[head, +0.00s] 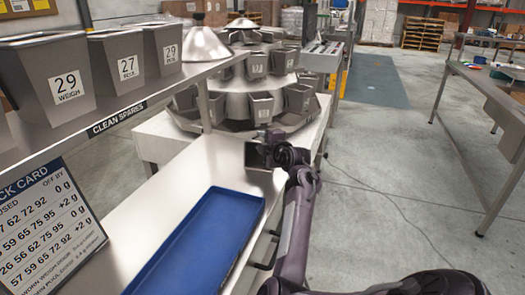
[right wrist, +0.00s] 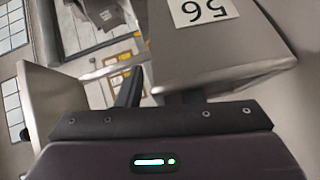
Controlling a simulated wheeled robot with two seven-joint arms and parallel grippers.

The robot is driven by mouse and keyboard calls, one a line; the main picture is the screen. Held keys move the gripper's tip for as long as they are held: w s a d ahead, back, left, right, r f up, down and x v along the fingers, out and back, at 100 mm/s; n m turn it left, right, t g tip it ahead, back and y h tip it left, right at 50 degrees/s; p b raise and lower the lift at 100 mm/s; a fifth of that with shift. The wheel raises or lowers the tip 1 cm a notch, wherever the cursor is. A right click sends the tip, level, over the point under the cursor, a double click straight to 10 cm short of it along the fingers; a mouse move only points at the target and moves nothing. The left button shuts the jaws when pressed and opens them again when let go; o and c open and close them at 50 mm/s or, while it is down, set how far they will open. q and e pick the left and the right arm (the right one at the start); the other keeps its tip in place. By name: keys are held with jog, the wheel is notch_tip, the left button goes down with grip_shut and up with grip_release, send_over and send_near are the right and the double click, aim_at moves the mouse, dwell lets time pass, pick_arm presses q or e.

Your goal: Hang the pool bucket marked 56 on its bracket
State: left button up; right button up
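The pool bucket marked 56 (right wrist: 228,58) is a grey metal bucket, large in the right wrist view. Its number is upside down and its rim faces my gripper. My right gripper (right wrist: 157,88) has one finger beside the bucket's side wall; the other finger is mostly hidden behind the labelled wall. It appears shut on that wall near the rim. In the head view my right gripper (head: 274,154) is above the bench end, in front of the weigher (head: 232,72) with its rings of grey buckets. The bare bracket cannot be made out. My left gripper is out of view.
A blue tray (head: 205,245) lies on the pale bench below. A shelf holds spare buckets marked 29 (head: 62,80) and 27 (head: 118,65), with another 29 (head: 162,50). A check card (head: 45,225) stands at left. Another grey bucket-like part (right wrist: 65,100) is close to the gripper's left.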

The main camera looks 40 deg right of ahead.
jog(key=shift+c, duration=0.2)
grip_shut()
jog(key=shift+d+r, duration=0.1)
